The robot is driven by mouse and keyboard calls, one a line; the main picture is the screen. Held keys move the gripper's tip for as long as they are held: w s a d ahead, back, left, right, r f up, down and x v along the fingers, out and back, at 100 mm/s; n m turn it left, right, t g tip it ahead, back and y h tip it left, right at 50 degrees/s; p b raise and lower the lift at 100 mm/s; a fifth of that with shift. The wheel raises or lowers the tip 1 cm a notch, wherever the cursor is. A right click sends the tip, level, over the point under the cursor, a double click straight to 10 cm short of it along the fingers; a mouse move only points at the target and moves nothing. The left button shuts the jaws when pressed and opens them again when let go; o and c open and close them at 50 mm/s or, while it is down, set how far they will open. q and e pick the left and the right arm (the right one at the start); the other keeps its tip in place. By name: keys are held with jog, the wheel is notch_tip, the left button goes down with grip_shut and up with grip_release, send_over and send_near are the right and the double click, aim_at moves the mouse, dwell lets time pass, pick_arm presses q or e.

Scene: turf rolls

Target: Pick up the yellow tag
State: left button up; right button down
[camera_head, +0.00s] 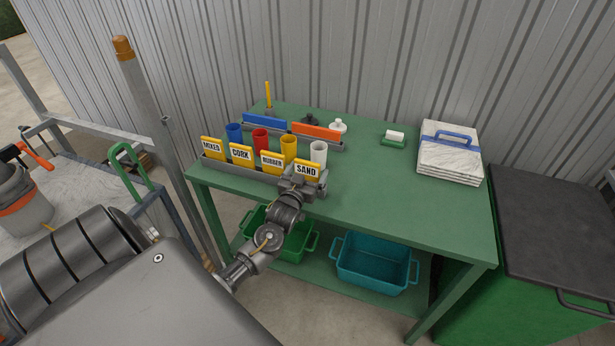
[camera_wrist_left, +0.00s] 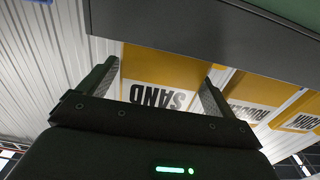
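Yellow tags with white label faces stand in a row at the front left of the green table: MIXED (camera_head: 211,148), CORK (camera_head: 241,154), RUBBER (camera_head: 272,162) and SAND (camera_head: 307,169). My left gripper (camera_head: 299,183) is right in front of the SAND tag. In the left wrist view the SAND tag (camera_wrist_left: 160,70) shows upside down between the two fingers of my left gripper (camera_wrist_left: 161,74). The fingers are spread, one by each side edge of the tag; I cannot tell whether they touch it. My right gripper is not in view.
A grey rack (camera_head: 225,166) holds the tags, with blue, red, yellow and white cups (camera_head: 319,152) behind them. Stacked slabs (camera_head: 450,158) lie at the table's right end. A teal crate (camera_head: 372,268) sits below. The table's front right is clear.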

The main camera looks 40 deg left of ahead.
pick_arm(q)
jog(key=c, duration=0.8)
jog(key=shift+r, duration=0.1)
